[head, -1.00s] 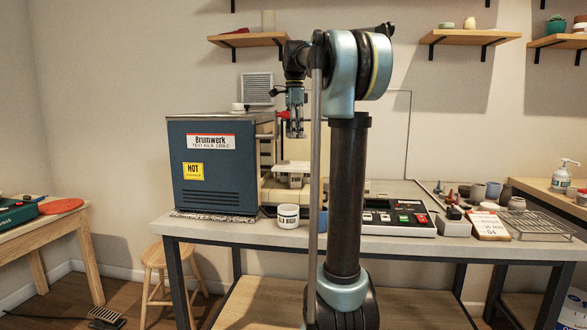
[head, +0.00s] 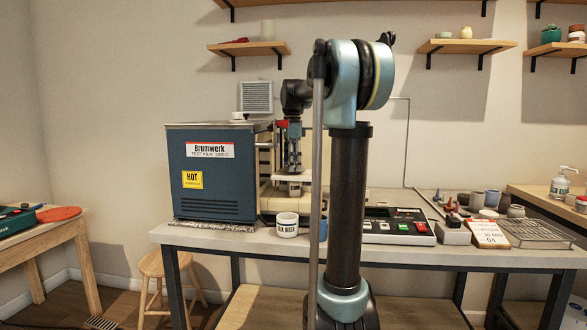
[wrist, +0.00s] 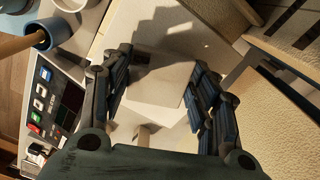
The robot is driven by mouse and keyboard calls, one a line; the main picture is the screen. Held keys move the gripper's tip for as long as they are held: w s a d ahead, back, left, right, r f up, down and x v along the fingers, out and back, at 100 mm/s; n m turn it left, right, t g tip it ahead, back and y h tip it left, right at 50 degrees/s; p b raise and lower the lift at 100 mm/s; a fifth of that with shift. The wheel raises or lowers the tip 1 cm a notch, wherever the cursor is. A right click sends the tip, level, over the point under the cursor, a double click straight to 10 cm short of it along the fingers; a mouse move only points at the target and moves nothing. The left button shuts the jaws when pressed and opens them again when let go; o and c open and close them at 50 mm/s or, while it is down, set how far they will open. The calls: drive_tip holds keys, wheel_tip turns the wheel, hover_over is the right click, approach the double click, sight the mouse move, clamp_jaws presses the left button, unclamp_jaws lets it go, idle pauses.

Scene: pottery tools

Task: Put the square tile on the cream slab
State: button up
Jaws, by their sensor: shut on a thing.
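My gripper (head: 294,172) points down beside the blue kiln (head: 212,175), over the pale equipment on the bench. In the wrist view my gripper (wrist: 160,92) has its dark fingers on both sides of a pale square tile (wrist: 162,88) and is shut on it. A larger pale, cream-looking slab (wrist: 172,28) shows beyond and under the tile. The two are close in colour. I cannot tell whether the tile touches the slab. In the head view the tile is too small to make out clearly.
A white lettered mug (head: 287,225) stands at the bench front, near a blue cup (head: 323,228) partly behind my arm. A control box (head: 398,226) is to the right. Cups and a wire rack (head: 540,232) crowd the right end. The kiln bounds the left side.

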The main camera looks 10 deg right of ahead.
drive_tip(key=shift+f, duration=0.45)
drive_tip(key=shift+f, duration=0.1)
drive_tip(key=o, duration=1.1)
wheel_tip(320, 180, up, 12)
drive_tip(key=shift+r, duration=0.15)
